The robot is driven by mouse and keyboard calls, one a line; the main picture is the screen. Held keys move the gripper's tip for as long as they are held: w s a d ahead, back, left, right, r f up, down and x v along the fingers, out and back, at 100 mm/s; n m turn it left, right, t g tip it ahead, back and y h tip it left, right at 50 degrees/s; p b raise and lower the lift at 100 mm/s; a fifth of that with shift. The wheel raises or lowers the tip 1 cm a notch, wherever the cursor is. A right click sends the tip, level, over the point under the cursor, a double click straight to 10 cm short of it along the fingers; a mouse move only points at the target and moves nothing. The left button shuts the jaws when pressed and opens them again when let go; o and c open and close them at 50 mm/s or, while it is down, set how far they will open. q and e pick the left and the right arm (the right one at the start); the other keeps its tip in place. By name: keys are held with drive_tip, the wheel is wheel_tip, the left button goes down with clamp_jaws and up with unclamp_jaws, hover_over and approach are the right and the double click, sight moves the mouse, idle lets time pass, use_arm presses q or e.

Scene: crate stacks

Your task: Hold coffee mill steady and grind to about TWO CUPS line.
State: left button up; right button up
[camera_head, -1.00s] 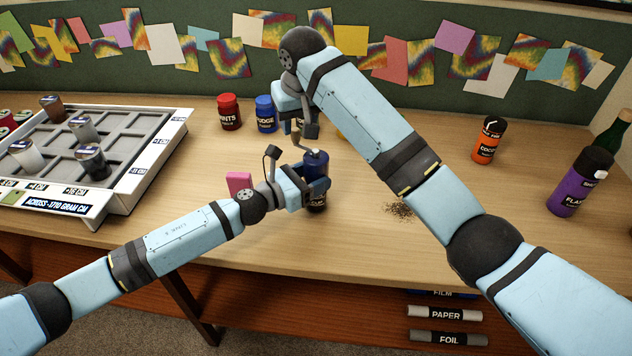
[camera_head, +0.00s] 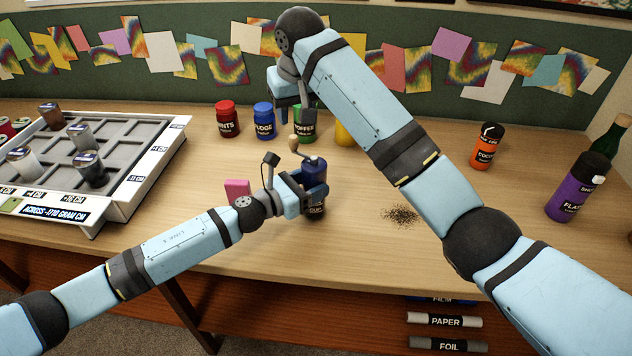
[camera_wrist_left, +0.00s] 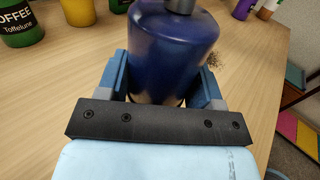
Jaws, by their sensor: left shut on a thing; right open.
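The coffee mill (camera_head: 315,174) is a dark blue upright cylinder on the table, also seen in the left wrist view (camera_wrist_left: 173,42). My left gripper (camera_head: 308,190) is shut on its body, a finger on each side. A label with part of the word CUP shows low on the mill; a TWO CUPS line and the fill level cannot be made out. A wooden knob (camera_head: 293,143) stands up beside the mill's top, apparently on its crank. My right gripper (camera_head: 293,115) is open above and behind the knob, apart from it.
A pile of dark grounds (camera_head: 402,216) lies right of the mill. A green coffee jar (camera_head: 304,128), a blue jar (camera_head: 264,120) and a red jar (camera_head: 227,119) stand behind. A pink block (camera_head: 237,190) is at left, near my left wrist. A grey tray (camera_head: 110,185) fills the left side.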

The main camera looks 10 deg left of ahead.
use_arm(q)
drive_tip(key=o, duration=1.2)
drive_tip(key=shift+f, duration=0.1)
